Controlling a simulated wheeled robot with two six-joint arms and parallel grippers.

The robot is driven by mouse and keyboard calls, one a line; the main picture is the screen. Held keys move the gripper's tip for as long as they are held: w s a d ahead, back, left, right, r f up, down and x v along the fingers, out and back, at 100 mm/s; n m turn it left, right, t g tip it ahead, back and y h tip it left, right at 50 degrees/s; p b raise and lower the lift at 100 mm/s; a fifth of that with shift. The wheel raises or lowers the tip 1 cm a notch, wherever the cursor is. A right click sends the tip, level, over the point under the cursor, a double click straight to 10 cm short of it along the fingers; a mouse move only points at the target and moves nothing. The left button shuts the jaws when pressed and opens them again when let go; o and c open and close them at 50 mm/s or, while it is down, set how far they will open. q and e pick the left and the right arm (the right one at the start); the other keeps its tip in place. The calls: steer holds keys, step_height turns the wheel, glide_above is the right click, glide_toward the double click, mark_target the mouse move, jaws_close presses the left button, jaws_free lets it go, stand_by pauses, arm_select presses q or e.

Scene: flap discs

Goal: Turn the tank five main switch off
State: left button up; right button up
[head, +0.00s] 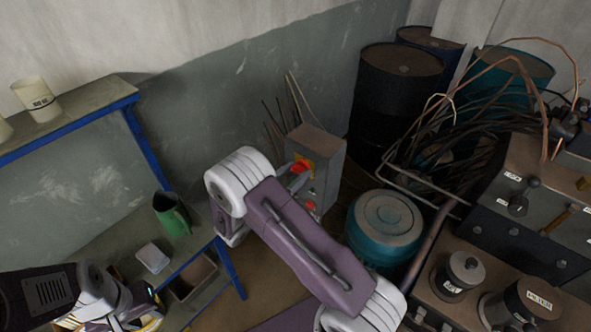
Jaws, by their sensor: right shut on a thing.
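A grey switch box (325,158) stands by the back wall at the picture's middle. Its front bears a red rotary switch (301,165) on a yellow plate, with a smaller red button (310,205) lower down. My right arm reaches up from the bottom, and my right gripper (290,180), largely hidden behind its own wrist, is at the red rotary switch and shut on it. The handle's exact angle is hard to read. No tank five label is readable on the box. My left gripper (146,300) is low at the left, away from the box, with its fingers unclear.
A blue-framed bench (85,115) stands at the left with a cream cup (35,99), a green jug (172,214) and a pale box (153,258). A teal drum (385,228), dark barrels (397,85), tangled cables and labelled equipment (532,298) crowd the right.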

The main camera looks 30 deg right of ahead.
steer(key=n+p, duration=0.2)
steer(key=n, duration=0.1)
steer(key=shift+r+n+p, duration=0.15)
steer(key=shift+n+p, duration=0.15)
steer(key=n+p, duration=0.2)
steer(key=n, duration=0.2)
steer(key=shift+w+n, duration=0.1)
steer(key=shift+n, duration=0.2)
steer(key=n, duration=0.1)
steer(key=n+p, duration=0.1)
steer(key=n, duration=0.1)
steer(key=n+p, duration=0.1)
steer(key=shift+f, duration=0.25)
steer(key=shift+a+f+n+p, duration=0.1)
steer(key=shift+n+p, duration=0.25)
steer(key=shift+n, duration=1.75)
steer(key=o, duration=1.4)
steer(key=shift+c, duration=0.2)
